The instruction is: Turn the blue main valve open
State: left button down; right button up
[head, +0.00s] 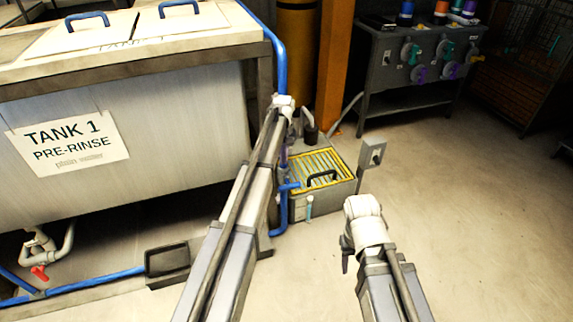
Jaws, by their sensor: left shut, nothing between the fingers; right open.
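A blue pipe (281,70) runs down the right end of the Tank 1 stand. Low on it, a short blue piece (290,186) sticks out to the right beside the yellow-grated box; I cannot tell whether this is the main valve's handle or a pipe fitting. My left arm covers part of the pipe. My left gripper (308,124) is beside the upper pipe, above the grated box, shut and empty; I cannot tell whether it touches anything. My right gripper (345,262) is low at the centre right, open and apart from everything, its fingers mostly hidden by the wrist.
Tank 1 (190,120) fills the left. A red-handled valve (40,272) is low left. A dark bench (410,100) stands behind. Floor at right is clear.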

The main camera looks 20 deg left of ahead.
aim_at(279, 189)
pick_arm(q)
notch_tip(279, 189, down, 13)
jog(key=b, duration=1.2)
jog(key=shift+a+f, duration=0.1)
jog(key=shift+s+a+f+t+h+b, duration=0.25)
jog(key=shift+t+h+b, duration=0.15)
jog(key=shift+h+b, duration=0.2)
jog(key=shift+s+a+f+b, duration=0.35)
jog(key=shift+a+f+b, duration=0.15)
jog(key=shift+f+b, duration=0.35)
jog(key=shift+s+a+f+h+b, duration=0.1)
jog(key=shift+f+h+b, duration=0.1)
jog(key=shift+h+b, duration=0.15)
jog(key=shift+w+d+f+t+h+b, duration=0.1)
jog(key=shift+f+t+h+b, duration=1.15)
jog(key=shift+b, duration=1.35)
jog(key=shift+w+d+f+t+h+b, duration=0.1)
jog(key=shift+f+t+h+b, duration=0.75)
jog(key=shift+h+b, duration=1.25)
jog(key=shift+f+y+b, duration=0.1)
jog(key=shift+y+b, duration=0.4)
jog(key=shift+b, duration=0.1)
